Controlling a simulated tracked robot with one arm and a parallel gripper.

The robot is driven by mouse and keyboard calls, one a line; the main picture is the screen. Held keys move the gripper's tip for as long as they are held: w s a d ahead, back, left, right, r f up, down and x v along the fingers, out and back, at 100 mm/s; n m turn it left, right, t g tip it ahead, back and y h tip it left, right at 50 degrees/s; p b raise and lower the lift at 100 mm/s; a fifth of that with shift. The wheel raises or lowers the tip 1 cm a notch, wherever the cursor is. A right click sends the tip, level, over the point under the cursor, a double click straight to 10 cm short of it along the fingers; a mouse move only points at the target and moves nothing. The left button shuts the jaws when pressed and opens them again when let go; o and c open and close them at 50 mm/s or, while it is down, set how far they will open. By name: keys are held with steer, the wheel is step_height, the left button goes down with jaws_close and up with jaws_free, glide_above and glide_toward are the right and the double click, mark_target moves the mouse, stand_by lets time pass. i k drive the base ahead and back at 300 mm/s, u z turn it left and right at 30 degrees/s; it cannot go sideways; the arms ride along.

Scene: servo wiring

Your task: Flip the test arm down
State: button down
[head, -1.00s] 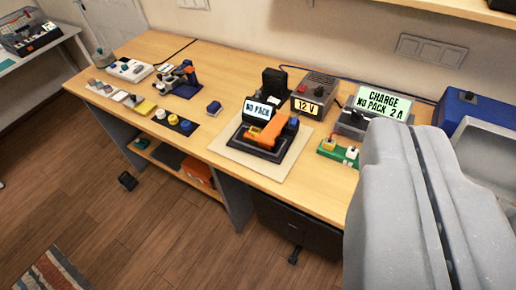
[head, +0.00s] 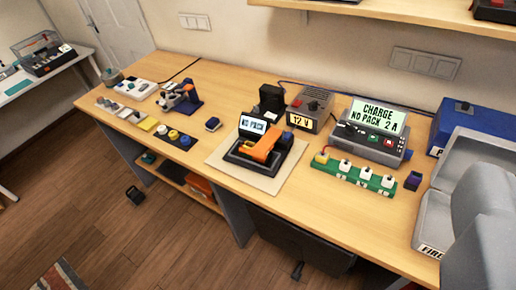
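The test stand is a black unit (head: 240,158) on a pale mat in the middle of the bench, with a small lit screen (head: 253,124) whose text is too small to read. An orange arm (head: 262,148) lies across its front, with a blue part (head: 287,137) at its right end. Whether the orange arm is raised or fully down I cannot tell. My gripper (head: 486,232) is a grey shape cut off at the lower right corner, well right of the stand and apart from it. Its fingertips are not clearly shown.
A 12 V supply (head: 308,108), a charger reading "NO PACK 2 A" (head: 374,135) and a green strip with white plugs (head: 352,175) stand right of the stand. An open grey case (head: 432,225) is near my gripper.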

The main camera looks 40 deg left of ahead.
mark_target(268, 141)
steer(key=i, duration=0.95)
steer(key=u, duration=0.05)
